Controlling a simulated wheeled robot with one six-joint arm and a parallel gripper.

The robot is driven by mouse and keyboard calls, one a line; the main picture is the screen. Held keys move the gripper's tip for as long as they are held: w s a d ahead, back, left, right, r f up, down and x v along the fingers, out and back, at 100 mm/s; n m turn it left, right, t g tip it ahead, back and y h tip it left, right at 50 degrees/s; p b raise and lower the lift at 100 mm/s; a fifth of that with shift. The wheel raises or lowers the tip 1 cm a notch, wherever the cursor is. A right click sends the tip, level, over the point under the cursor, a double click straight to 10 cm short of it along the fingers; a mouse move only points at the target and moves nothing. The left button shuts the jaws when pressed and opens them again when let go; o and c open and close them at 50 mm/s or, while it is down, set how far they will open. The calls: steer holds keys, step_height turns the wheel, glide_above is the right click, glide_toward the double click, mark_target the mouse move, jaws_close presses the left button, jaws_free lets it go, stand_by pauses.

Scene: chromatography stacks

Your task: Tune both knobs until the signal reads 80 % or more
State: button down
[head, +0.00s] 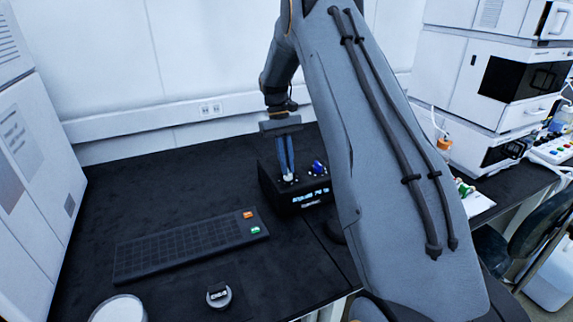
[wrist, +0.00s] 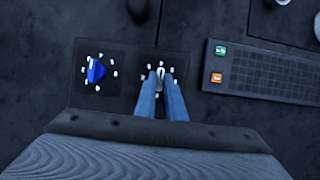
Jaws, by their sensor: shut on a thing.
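A black box (head: 311,208) with a small lit display (head: 311,194) stands on the dark bench in the head view. The display's text is small and looks like "SIGNAL 74 %", but I cannot read it surely. A white knob (wrist: 160,75) and a blue knob (wrist: 96,71) sit side by side on its top, each ringed by white marks. The blue knob also shows in the head view (head: 318,167). My gripper (head: 287,174) points down with its blue fingers shut on the white knob. The blue knob stands free beside it.
A dark keyboard-like panel (head: 180,243) with an orange and a green key lies left of the box. A small round dark-topped object (head: 219,295) and a white round thing (head: 118,309) are at the front. White instruments stand at both sides.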

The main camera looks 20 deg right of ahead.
steer(key=shift+w+r, duration=0.1)
steer(key=c, duration=1.8)
jaws_free()
steer(key=shift+c, duration=0.2)
steer(key=b+v, duration=0.2)
steer(key=v, duration=0.5)
steer(key=shift+r, duration=0.4)
steer(key=s+a+f+t, duration=0.1)
steer(key=s+a, duration=0.3)
steer(key=s, duration=0.6)
steer(key=s+a+f+t, duration=0.2)
steer(key=s+a, duration=0.3)
steer(key=s, duration=0.5)
steer(key=s+a+f+t, duration=0.2)
steer(key=s+a+f, duration=0.1)
steer(key=s, duration=0.8)
steer(key=shift+a+f, duration=0.25)
steer(key=shift+a, duration=0.4)
